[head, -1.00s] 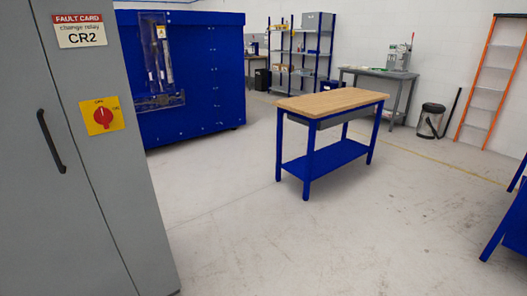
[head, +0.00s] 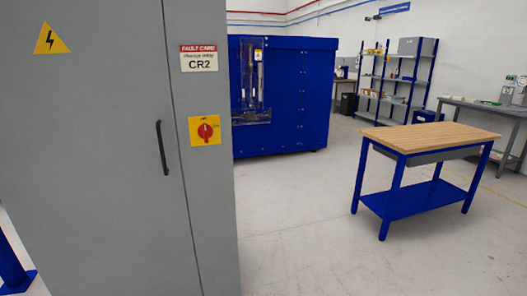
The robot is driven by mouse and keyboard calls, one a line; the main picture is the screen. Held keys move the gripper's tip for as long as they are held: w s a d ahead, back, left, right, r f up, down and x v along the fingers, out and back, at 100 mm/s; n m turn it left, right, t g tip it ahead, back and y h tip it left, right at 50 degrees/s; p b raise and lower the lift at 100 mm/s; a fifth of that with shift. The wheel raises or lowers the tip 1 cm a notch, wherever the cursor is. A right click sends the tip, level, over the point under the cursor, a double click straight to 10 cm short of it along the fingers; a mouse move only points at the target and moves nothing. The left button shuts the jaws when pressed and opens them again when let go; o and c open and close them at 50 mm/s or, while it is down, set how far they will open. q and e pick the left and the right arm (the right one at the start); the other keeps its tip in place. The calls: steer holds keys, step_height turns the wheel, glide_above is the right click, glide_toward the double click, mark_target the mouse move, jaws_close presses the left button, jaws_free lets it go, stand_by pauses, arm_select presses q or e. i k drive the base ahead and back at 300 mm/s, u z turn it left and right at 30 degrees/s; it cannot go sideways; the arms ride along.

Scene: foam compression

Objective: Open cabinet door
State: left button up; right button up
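A tall grey cabinet (head: 100,170) fills the left part of the head view. Its door is closed, with a thin seam running down beside a black vertical handle (head: 163,148). Right of the seam are a red rotary switch on a yellow plate (head: 205,131) and a fault card (head: 199,58) reading CR2. A yellow lightning-bolt warning sign (head: 51,38) is on the door's upper left. Neither of my grippers shows in the view.
A workbench (head: 430,138) with a wooden top and blue legs stands to the right. A blue machine enclosure (head: 300,95) is behind, with a shelf rack (head: 397,85) and a grey side table (head: 485,106) farther back. The floor between cabinet and workbench is clear.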

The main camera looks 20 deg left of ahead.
mark_target(92, 189)
steer(key=u, duration=1.4)
steer(key=k, duration=0.5)
steer(key=z, duration=1.15)
steer(key=i, duration=1.2)
steer(key=u, duration=0.3)
